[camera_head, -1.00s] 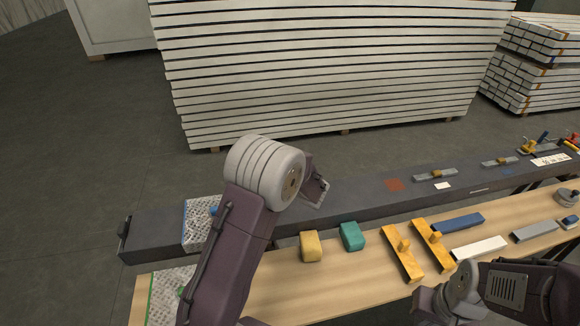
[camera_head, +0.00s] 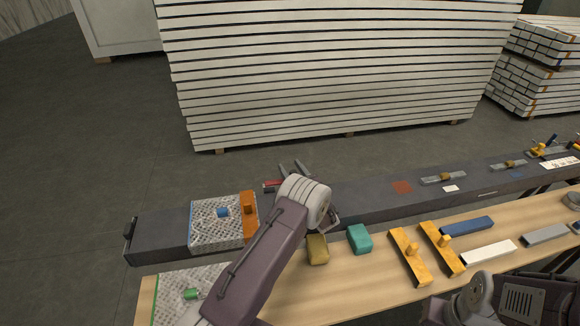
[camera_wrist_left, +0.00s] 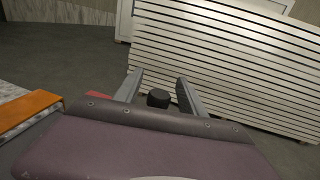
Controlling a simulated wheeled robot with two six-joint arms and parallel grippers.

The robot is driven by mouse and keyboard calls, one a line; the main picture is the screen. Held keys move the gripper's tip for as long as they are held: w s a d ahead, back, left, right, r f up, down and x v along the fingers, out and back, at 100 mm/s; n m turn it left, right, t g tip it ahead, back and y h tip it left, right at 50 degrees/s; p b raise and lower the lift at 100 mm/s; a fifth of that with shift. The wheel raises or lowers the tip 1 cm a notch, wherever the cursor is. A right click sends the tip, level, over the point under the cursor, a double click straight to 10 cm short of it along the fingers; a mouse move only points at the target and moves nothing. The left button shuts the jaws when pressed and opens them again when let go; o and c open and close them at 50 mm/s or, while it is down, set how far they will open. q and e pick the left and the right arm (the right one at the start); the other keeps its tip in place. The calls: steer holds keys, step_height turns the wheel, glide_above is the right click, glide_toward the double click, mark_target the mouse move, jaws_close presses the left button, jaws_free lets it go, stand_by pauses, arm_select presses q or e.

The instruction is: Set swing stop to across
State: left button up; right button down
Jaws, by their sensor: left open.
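A red piece (camera_head: 271,184) shows on the dark beam beside my left gripper (camera_head: 291,168); it is probably part of the swing stop, but my arm hides most of it. In the left wrist view, a round black knob (camera_wrist_left: 158,98) shows between the two fingers of my left gripper (camera_wrist_left: 160,80), with a gap on each side. A strip of red (camera_wrist_left: 99,95) shows just left of the fingers. The left gripper is open and empty. I cannot tell which way the stop points. Of my right arm, only links show at lower right.
The dark beam (camera_head: 160,233) runs across the view. A patterned plate (camera_head: 205,232) with a blue knob (camera_head: 223,212) and an orange bar (camera_head: 249,215) lies on it. Yellow (camera_head: 318,249) and teal (camera_head: 359,239) blocks stand on the wooden table (camera_head: 350,290). Stacked panels (camera_head: 330,80) stand behind.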

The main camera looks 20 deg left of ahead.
arm_select(q)
steer(key=shift+w+a, duration=0.2)
steer(key=shift+a, duration=0.05)
steer(key=shift+c, duration=0.3)
jaws_close()
stand_by(1.0)
